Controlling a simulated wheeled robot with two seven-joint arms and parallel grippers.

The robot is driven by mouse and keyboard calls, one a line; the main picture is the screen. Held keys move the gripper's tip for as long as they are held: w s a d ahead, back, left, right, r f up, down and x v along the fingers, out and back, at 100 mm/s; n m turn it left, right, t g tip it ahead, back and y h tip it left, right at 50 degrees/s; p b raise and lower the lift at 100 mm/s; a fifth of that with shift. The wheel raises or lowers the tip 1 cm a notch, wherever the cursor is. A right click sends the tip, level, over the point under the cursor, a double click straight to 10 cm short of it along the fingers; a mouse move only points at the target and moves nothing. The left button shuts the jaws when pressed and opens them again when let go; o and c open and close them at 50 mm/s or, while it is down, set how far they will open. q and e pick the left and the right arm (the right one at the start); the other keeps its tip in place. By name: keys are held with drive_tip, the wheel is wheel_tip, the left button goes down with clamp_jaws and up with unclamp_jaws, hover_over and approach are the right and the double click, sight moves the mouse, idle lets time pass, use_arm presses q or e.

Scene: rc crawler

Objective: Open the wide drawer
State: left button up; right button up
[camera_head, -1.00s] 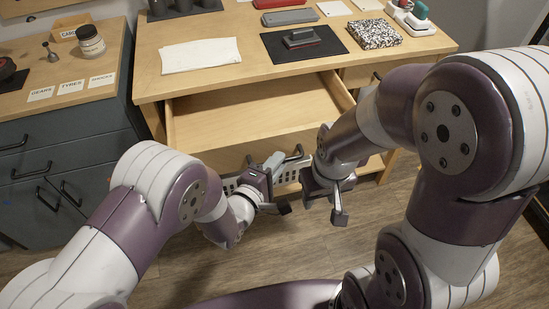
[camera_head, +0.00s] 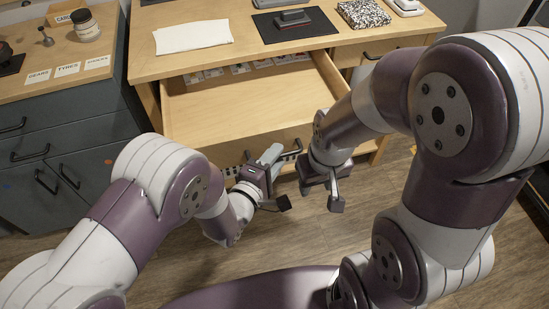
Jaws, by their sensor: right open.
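The wide drawer (camera_head: 250,105) is light wood and stands pulled out from under the tabletop. Its interior floor is bare at the front, and several small pale and dark items (camera_head: 240,68) show at its back. My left gripper (camera_head: 274,181) is at the drawer's front, by its dark handle (camera_head: 295,151). Whether its fingers close around the handle is hidden by the gripper itself. My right gripper (camera_head: 333,191) is open and empty, in front of the drawer's right part, apart from the handle.
The wooden desk (camera_head: 250,55) carries a white cloth (camera_head: 193,36), a black mat (camera_head: 262,24) with a grey-red block, and a speckled notebook (camera_head: 363,14). A dark cabinet (camera_head: 60,135) stands at left. Wooden floor (camera_head: 265,245) lies open in front.

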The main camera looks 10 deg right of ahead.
use_arm(q)
drive_tip(key=v, duration=0.7)
drive_tip(key=shift+s+p, duration=0.2)
drive_tip(key=shift+p, duration=0.25)
drive_tip(key=shift+a, duration=0.15)
